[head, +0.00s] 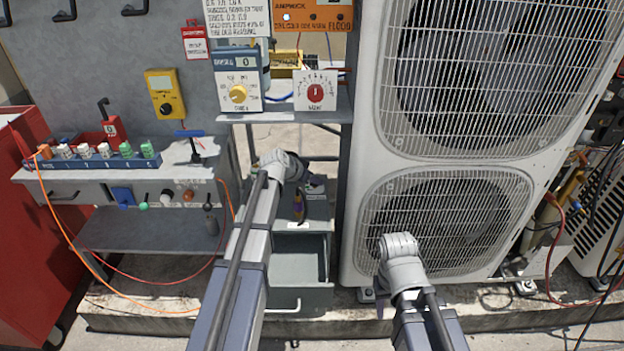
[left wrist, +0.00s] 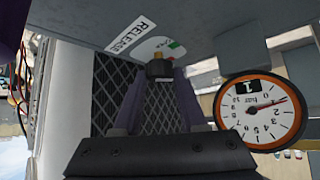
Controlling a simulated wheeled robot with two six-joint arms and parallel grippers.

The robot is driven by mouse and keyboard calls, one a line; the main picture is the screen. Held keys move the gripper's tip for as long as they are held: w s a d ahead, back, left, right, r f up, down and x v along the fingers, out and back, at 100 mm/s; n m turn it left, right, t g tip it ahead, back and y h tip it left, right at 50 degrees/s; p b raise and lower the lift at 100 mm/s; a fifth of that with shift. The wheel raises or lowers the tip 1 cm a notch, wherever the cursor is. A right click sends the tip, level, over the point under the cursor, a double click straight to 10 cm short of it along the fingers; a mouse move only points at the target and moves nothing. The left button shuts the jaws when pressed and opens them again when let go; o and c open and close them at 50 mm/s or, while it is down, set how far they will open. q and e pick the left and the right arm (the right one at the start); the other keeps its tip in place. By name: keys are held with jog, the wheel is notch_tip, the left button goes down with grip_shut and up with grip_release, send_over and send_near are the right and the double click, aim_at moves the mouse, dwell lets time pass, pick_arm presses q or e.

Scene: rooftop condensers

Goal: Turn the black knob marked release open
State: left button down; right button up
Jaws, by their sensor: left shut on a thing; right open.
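The black knob (left wrist: 160,69) with a brass-coloured stem sits below a white dial plate (left wrist: 150,47) with a green mark, beside the RELEASE label (left wrist: 130,38), in the left wrist view. My left gripper (left wrist: 159,78) is shut on this knob, with one finger on each side. In the head view, my left gripper (head: 314,185) is at the grey cabinet beside the condenser, and the knob cannot be made out there. My right gripper (head: 381,291) is open in front of the lower condenser fan, apart from the knob; its fingers are partly hidden by its wrist.
An orange-rimmed pressure gauge (left wrist: 262,111) is close to the left gripper's right side. The tall white condenser (head: 362,180) stands right of the cabinet. An open grey drawer (head: 300,298) is below. A workbench (head: 65,172) and hanging orange cable (head: 103,272) lie left.

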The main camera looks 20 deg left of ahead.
pick_arm(q)
jog(key=n+y, duration=0.1)
jog(key=n, duration=0.1)
jog(key=n+y, duration=0.2)
jog(key=d+n+y, duration=0.1)
jog(key=n, duration=0.1)
jog(key=shift+t+y, duration=0.4)
jog(key=shift+n+g+y, duration=0.4)
jog(key=shift+n+y, duration=0.9)
jog(key=shift+n, duration=0.5)
jog(key=c, duration=0.8)
grip_release()
jog(key=shift+o, duration=0.2)
jog(key=p+v, duration=0.5)
jog(key=v, duration=0.2)
jog(key=shift+s+d+r, duration=0.2)
jog(key=shift+s+r, duration=0.05)
jog(key=shift+r, duration=0.05)
